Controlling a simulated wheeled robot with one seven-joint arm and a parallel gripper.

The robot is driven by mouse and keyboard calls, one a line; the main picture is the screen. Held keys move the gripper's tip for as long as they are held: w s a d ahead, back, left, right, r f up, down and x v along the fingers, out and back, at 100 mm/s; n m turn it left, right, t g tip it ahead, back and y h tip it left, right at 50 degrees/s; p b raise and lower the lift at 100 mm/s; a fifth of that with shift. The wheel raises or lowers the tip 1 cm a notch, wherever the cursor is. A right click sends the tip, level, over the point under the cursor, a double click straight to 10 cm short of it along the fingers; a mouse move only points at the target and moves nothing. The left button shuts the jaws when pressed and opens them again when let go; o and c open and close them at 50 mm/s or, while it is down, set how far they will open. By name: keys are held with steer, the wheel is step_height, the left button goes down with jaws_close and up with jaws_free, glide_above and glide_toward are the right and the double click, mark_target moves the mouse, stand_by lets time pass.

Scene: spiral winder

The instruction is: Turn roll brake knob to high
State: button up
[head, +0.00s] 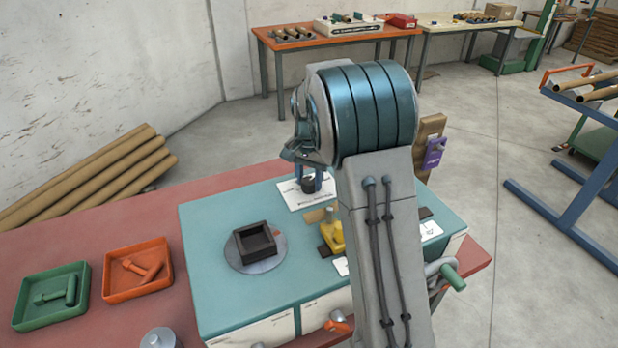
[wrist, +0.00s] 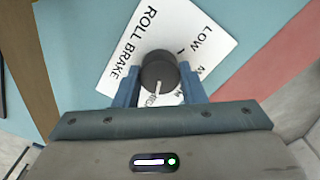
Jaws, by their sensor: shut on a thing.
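The roll brake knob (wrist: 158,72) is a dark round knob with a pale pointer line. It stands on a white label card (wrist: 120,58) reading ROLL BRAKE, with LOW at the upper right and other markings partly hidden by my gripper. In the wrist view the pointer faces down, slightly left, away from LOW. My gripper (wrist: 158,82) has its blue fingers on both sides of the knob, shut on it. In the head view the knob (head: 309,185) shows at the far edge of the teal panel, with my gripper (head: 311,180) over it.
The teal panel (head: 215,265) also carries a square dark box (head: 255,241) on a round plate and a yellow part (head: 331,234). A green tray (head: 22,318) and an orange tray (head: 112,294) sit left. A green-handled crank (head: 452,277) sticks out right.

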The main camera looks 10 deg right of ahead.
mark_target(309, 180)
steer(key=shift+m, duration=0.5)
steer(key=o, duration=1)
step_height(309, 180, up, 14)
steer(key=shift+b, duration=0.35)
